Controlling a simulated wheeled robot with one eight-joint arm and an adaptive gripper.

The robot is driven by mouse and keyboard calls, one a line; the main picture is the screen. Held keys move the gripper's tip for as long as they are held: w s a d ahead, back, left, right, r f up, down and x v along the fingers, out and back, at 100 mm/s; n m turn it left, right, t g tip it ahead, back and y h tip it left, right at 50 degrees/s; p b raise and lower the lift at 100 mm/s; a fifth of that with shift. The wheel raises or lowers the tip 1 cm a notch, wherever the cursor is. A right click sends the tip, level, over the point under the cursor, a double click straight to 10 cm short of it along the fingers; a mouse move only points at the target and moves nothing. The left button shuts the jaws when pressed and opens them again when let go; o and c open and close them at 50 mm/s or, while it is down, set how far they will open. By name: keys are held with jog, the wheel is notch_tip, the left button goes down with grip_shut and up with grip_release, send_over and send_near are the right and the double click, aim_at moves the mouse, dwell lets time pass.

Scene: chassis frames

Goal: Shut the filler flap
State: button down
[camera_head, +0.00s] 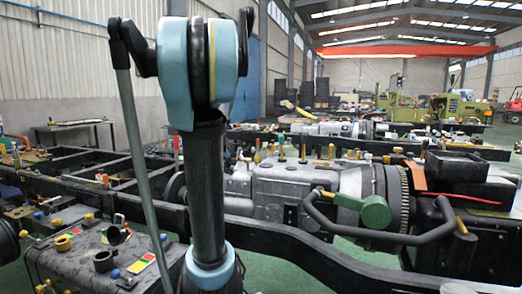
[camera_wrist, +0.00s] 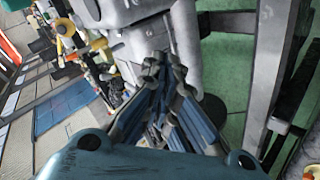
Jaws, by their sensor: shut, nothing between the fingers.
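A dark tank (camera_head: 70,268) stands at the lower left of the head view. On its top is a short black round filler neck (camera_head: 104,261). Just behind it a dark round piece (camera_head: 117,234) stands tilted up and looks like the filler flap, raised off the neck; its hinge is too small to make out. In the wrist view my gripper (camera_wrist: 162,62) is shut and empty, its blue-grey fingers together in front of grey metal engine parts. My gripper does not show clearly in the head view. I cannot make out the flap in the wrist view.
My arm rises through the middle of the head view. A grey engine (camera_head: 280,185) sits in a black chassis frame (camera_head: 290,245) to its right. Yellow and blue caps and a coloured label (camera_head: 141,265) are on the tank top. Green floor (camera_wrist: 225,75) shows beside the frame.

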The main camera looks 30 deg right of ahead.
jog(key=w+d+r+n+t+h, duration=0.1)
jog(key=w+d+r+n+h, duration=0.2)
jog(key=w+d, duration=0.75)
jog(key=n+t+h, duration=0.2)
send_near(270, 148)
jog(key=w+a+r, duration=0.2)
jog(key=a, duration=0.4)
jog(key=x, duration=1.4)
jog(key=shift+f, duration=0.3)
jog(key=shift+y, duration=0.3)
